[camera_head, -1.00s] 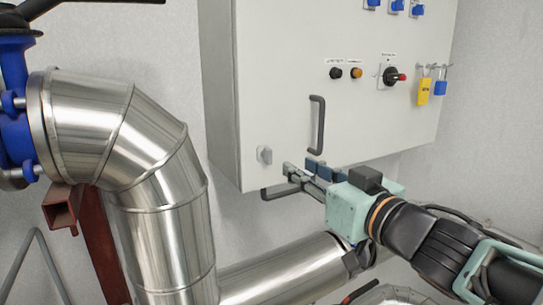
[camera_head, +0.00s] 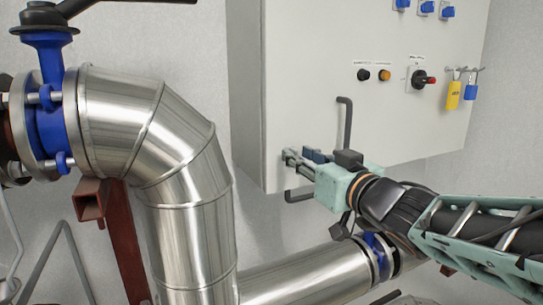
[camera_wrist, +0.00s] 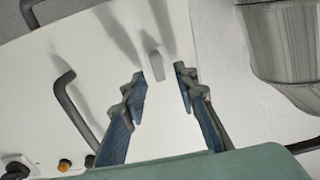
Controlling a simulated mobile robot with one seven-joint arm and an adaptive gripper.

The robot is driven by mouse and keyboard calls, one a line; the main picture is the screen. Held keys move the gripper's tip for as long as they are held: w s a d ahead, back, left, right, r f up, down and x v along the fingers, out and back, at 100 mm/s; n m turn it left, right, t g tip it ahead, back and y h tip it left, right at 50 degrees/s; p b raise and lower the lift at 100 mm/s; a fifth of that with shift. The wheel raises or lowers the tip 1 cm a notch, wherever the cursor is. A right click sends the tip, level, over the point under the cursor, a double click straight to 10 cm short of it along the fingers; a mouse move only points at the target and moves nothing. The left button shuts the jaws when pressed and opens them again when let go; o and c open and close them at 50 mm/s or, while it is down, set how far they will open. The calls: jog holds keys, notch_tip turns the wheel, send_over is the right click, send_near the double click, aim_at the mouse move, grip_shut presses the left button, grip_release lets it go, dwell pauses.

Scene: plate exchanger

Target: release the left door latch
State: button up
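The left door latch is a small light grey knob (camera_wrist: 155,66) low on the left of the white cabinet door (camera_head: 320,60). In the wrist view it stands just ahead of my fingertips, within the gap between them. My gripper (camera_head: 297,158) is open in front of the cabinet's lower left corner; its spread blue-grey fingers also show in the wrist view (camera_wrist: 160,82). I see clear space on both sides of the latch. In the head view the latch cannot be told apart behind my fingers.
A rotary switch (camera_head: 419,79) and padlocks (camera_head: 454,95) are at the right. A large metal pipe (camera_head: 185,170) stands left of the cabinet.

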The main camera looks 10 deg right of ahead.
jog(key=shift+x, duration=0.8)
grip_shut()
jog(key=shift+n+b, duration=0.3)
jog(key=shift+b, duration=0.05)
jog(key=shift+s+a+f+n+b, duration=0.1)
jog(key=shift+a+f+n+b, duration=0.1)
jog(key=shift+n+b, duration=2.1)
jog(key=shift+s+a+f+n+b, duration=0.15)
jog(key=shift+n+b, duration=0.9)
jog(key=shift+n, duration=2.4)
jog(key=shift+w+a+f+n+b, duration=0.2)
jog(key=shift+n+b, duration=1.5)
jog(key=shift+n, duration=1.15)
jog(key=shift+s, duration=0.15)
